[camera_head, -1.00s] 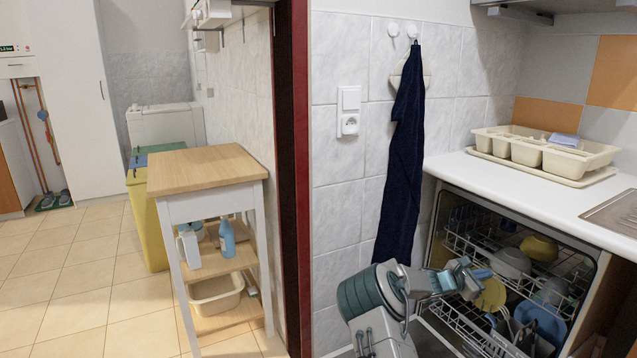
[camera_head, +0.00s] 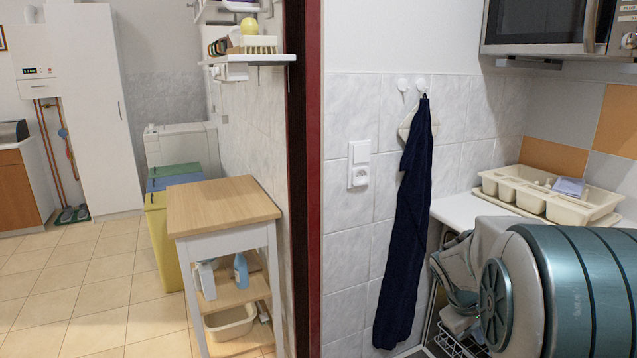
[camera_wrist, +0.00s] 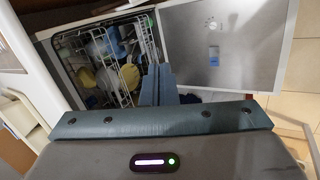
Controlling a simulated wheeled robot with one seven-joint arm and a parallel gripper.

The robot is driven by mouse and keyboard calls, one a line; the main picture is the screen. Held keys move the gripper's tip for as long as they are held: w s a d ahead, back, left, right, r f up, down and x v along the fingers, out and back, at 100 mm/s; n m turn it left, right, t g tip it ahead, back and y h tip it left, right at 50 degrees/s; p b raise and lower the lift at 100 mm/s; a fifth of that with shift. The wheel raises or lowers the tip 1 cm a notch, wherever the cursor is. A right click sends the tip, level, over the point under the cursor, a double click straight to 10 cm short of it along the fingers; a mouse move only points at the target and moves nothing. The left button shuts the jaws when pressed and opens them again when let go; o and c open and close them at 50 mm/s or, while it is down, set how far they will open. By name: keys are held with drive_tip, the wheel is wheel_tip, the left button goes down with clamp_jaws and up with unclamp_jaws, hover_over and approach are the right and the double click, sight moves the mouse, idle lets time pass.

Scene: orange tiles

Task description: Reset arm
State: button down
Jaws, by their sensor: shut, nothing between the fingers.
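My gripper (camera_wrist: 158,86) shows in the wrist view with its two fingers together and nothing between them. It points toward the open dishwasher (camera_wrist: 72,48), apart from it as far as I can tell. In the head view my arm fills the lower right and hides most of the dishwasher; the gripper's fingertips cannot be made out there.
In the wrist view the dishwasher door (camera_wrist: 228,42) is folded down, with dishes in the racks. In the head view a beige cutlery tray (camera_head: 545,195) stands on the counter, a dark towel (camera_head: 405,235) hangs on the wall, and a wooden-topped cart (camera_head: 220,203) stands left.

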drive_tip(key=s+a+r+m+y+p, duration=0.1)
drive_tip(key=s+a+r+y+p, duration=0.1)
drive_tip(key=s+a+r+p, duration=0.2)
drive_tip(key=s+a+r+m+t+y+p, duration=0.1)
drive_tip(key=s+a+r+m+y+p, duration=0.1)
drive_tip(key=s+a+r, duration=0.6)
drive_tip(key=s+a+y+p, duration=0.1)
drive_tip(key=s+a+p, duration=0.1)
drive_tip(key=s+a, duration=0.3)
drive_tip(key=shift+a+r+m+t, duration=0.15)
drive_tip(key=shift+a+m+t, duration=0.05)
drive_tip(key=shift+m+t, duration=0.1)
